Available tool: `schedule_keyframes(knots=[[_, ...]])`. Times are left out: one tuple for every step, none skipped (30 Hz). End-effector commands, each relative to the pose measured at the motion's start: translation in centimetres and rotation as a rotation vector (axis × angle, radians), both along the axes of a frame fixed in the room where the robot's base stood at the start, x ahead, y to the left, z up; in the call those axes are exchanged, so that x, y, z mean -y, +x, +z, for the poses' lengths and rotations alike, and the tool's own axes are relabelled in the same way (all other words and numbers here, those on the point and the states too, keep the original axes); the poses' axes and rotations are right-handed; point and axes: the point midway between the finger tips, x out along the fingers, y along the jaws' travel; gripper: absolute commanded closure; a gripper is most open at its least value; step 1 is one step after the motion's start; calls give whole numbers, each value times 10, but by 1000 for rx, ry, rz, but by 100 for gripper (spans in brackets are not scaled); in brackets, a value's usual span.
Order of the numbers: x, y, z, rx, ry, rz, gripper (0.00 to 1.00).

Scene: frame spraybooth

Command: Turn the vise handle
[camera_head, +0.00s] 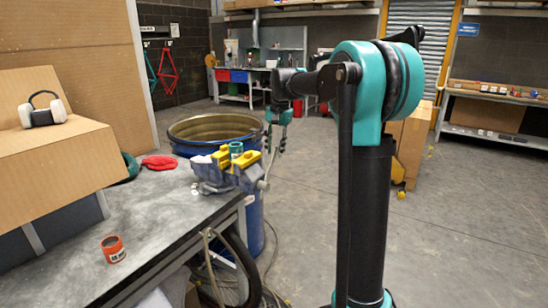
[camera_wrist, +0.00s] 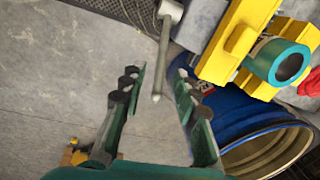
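The vise handle (camera_wrist: 164,55) is a thin grey bar with a thicker end at the top of the wrist view. My gripper (camera_wrist: 161,78) is open, with one finger on each side of the bar. Both fingers look apart from it, though the depth is hard to judge. In the head view my gripper (camera_head: 278,122) is beside the vise, on its right.
A large blue barrel (camera_head: 258,215) stands close behind the vise. A hose (camera_head: 240,262) hangs below. The floor to the right is open.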

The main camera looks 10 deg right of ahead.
Motion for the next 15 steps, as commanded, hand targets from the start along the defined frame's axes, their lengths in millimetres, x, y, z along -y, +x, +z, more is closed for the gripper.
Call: schedule_keyframes(knots=[[-1,0,-8,0,0,0,69],[-1,1,-12,0,0,0,69],[-2,1,-17,0,0,0,69],[-2,1,-20,0,0,0,69],[-2,1,-23,0,0,0,69],[-3,1,-26,0,0,0,69],[-3,1,-28,0,0,0,69],[-3,2,-30,0,0,0,69],[-3,2,-32,0,0,0,69],[-3,2,-32,0,0,0,69],[-3,2,-33,0,0,0,69],[-4,2,-34,0,0,0,69],[-4,2,-34,0,0,0,69],[-4,2,-34,0,0,0,69],[-4,2,-34,0,0,0,69]])
